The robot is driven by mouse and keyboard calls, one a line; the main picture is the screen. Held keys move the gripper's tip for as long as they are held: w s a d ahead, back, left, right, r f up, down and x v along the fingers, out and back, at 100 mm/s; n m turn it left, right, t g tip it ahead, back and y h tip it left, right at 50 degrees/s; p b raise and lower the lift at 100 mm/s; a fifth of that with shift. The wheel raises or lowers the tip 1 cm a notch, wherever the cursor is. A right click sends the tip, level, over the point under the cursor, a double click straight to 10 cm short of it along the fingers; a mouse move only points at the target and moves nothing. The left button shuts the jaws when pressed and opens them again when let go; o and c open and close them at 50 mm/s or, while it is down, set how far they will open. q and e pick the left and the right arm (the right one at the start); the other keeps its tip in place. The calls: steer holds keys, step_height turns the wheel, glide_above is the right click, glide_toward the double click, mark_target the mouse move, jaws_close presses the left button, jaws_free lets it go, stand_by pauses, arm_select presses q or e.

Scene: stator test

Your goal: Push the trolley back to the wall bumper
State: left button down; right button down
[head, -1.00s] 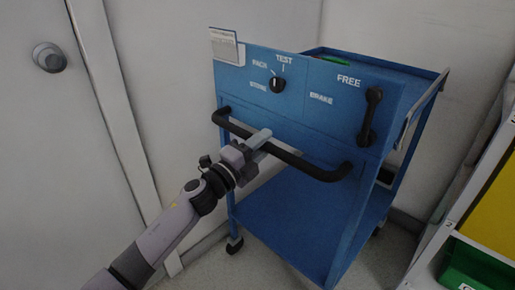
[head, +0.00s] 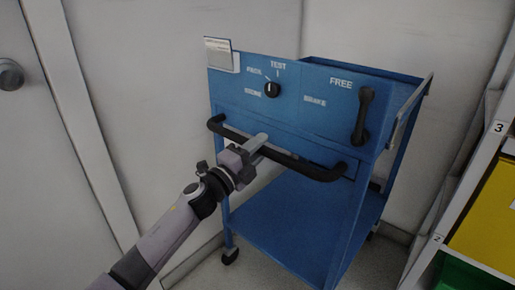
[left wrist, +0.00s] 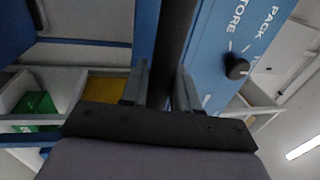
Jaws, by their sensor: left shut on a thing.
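The blue trolley (head: 285,207) stands in the middle of the head view, its panel and black push handle (head: 312,170) facing me. My left gripper (head: 258,142) is shut around the handle bar, left of its middle. In the left wrist view, the bar (left wrist: 174,40) runs between the two fingers of the gripper (left wrist: 160,85). The black lever (head: 363,115) on the panel stands upright, its upper end beside FREE. A round black knob (head: 271,89) sits below TEST. I cannot make out the wall bumper. My right gripper is out of view.
A pale wall (head: 390,30) rises behind the trolley. A door with a round doorknob (head: 10,75) is at the left. A shelf rack with a yellow bin (head: 492,212) and a green bin (head: 470,274) stands close on the right. Grey floor shows beneath the trolley.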

arm_select(q)
steer(key=c, duration=1.2)
jaws_free()
steer(key=shift+w+r, duration=0.1)
steer(key=shift+r, duration=0.15)
steer(key=shift+c, duration=0.2)
steer(key=shift+o, duration=1.3)
steer(key=shift+w+d+f, duration=0.1)
steer(key=shift+d+f, duration=0.1)
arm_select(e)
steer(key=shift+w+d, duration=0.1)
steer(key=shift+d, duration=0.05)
arm_select(q)
steer(key=shift+s+a+f, duration=0.1)
steer(key=shift+s+a, duration=0.25)
steer(key=shift+a, duration=0.05)
steer(key=p+v, duration=0.1)
steer(key=v, duration=0.5)
steer(key=shift+p, duration=0.4)
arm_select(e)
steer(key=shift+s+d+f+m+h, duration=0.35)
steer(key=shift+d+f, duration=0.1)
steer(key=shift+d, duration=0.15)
arm_select(q)
steer(key=shift+s, duration=0.1)
